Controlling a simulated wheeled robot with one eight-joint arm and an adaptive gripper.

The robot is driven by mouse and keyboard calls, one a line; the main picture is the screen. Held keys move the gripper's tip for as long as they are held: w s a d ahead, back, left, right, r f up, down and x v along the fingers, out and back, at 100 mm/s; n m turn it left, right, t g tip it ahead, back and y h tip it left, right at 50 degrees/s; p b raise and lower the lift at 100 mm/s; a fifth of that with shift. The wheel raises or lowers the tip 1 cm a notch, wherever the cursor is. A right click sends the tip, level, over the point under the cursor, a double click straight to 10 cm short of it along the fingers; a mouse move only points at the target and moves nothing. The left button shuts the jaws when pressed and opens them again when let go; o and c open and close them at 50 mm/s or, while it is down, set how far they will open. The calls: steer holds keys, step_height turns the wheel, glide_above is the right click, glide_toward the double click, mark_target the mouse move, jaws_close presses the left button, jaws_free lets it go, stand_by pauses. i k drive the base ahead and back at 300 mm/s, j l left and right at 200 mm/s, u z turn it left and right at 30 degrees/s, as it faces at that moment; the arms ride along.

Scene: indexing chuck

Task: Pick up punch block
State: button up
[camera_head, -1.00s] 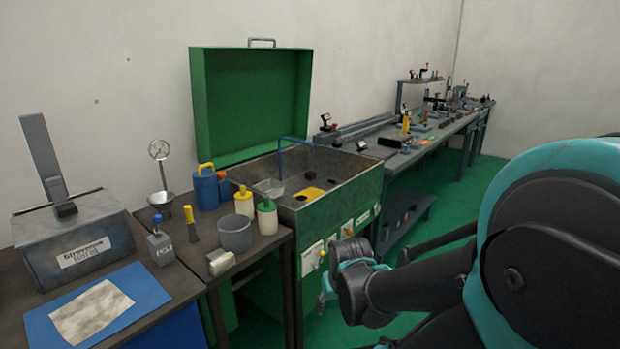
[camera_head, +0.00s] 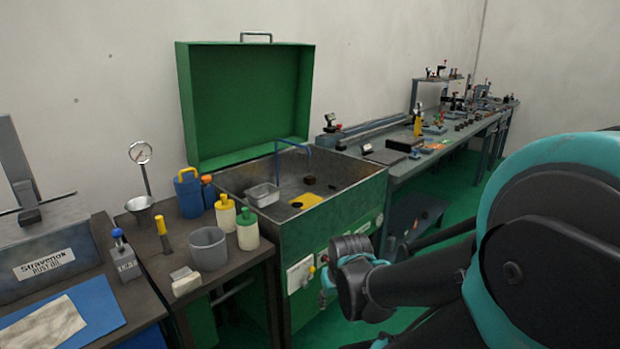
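No piece is plainly marked as the punch block. A small dark block (camera_head: 308,181) sits inside the open green-and-grey wash tank (camera_head: 345,205), near a yellow patch (camera_head: 305,201). A grey block with a blue knob (camera_head: 124,262) and unreadable lettering stands on the near bench. Small dark pieces on the far bench are too small to identify. My arm (camera_head: 420,280) is folded at the right, well away from these blocks. My gripper cannot be made out in this view.
The near bench (camera_head: 215,275) holds a grey cup (camera_head: 208,248), bottles, a funnel and a pale block (camera_head: 185,281). The tank's green lid (camera_head: 245,105) stands open. A long bench (camera_head: 405,168) with fixtures runs along the wall. Green floor shows between that bench and my arm.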

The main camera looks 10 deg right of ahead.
mark_target(309, 180)
steer(key=i+l+u, duration=0.1)
steer(key=l, duration=0.25)
steer(key=i+l, duration=0.25)
steer(key=l, duration=0.15)
steer(key=i+l+u, duration=0.15)
steer(key=l, duration=0.25)
steer(key=i+l, duration=0.15)
steer(key=l, duration=0.25)
steer(key=i+l+u, duration=0.15)
steer(key=l, duration=0.25)
steer(key=i+l, duration=0.15)
steer(key=l, duration=0.25)
steer(key=u, duration=0.05)
